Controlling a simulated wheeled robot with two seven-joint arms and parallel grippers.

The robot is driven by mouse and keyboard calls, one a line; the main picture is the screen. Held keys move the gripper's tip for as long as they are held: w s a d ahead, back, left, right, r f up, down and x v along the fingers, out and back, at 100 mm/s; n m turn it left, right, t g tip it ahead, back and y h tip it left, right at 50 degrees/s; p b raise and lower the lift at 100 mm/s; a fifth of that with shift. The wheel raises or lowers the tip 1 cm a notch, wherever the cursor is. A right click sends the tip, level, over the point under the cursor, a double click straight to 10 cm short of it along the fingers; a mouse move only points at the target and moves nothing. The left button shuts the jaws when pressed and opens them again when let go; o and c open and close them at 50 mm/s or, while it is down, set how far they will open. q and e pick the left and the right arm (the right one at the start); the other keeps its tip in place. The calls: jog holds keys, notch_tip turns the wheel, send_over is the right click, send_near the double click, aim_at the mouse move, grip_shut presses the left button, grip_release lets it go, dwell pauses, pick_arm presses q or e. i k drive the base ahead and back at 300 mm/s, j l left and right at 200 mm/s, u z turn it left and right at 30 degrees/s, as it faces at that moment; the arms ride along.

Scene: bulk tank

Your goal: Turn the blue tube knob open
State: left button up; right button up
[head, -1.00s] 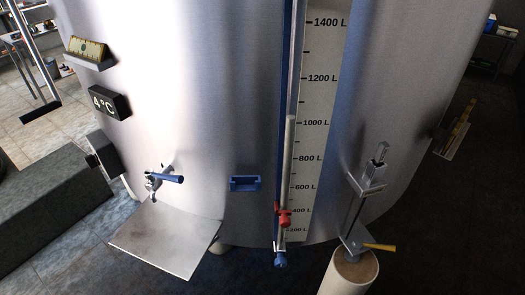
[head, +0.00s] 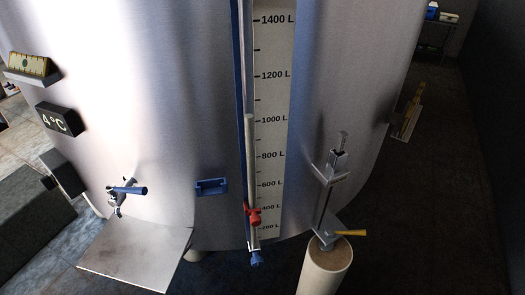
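The blue tube knob (head: 256,259) sits at the very bottom of the vertical level tube (head: 250,170) on the front of the steel tank, low in the middle of the head view. A red clamp-like piece (head: 253,216) is on the tube a little above it. The scale (head: 272,130) beside the tube reads from about 200 L up to 1400 L. Whether the knob is open or closed cannot be told. Neither of my grippers shows in the head view.
A tap with a blue handle (head: 130,190) is at left above a metal shelf (head: 135,255). A blue bracket (head: 211,187) is on the tank. At right a metal fitting with a yellow handle (head: 350,233) stands over a beige cylinder (head: 325,268). Dark floor lies further right.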

aim_at(257, 261)
jog(key=u, duration=0.55)
jog(key=l+u, duration=0.4)
jog(key=k+l+u, duration=0.2)
jog(key=l+u, duration=0.25)
jog(key=k+l+u, duration=0.15)
jog(key=l+u, duration=0.25)
jog(key=k+l+u, duration=0.15)
jog(key=k+l, duration=0.45)
jog(key=l, duration=0.2)
jog(key=k+l+u, duration=0.2)
jog(key=k+l, duration=0.4)
jog(key=l, duration=0.1)
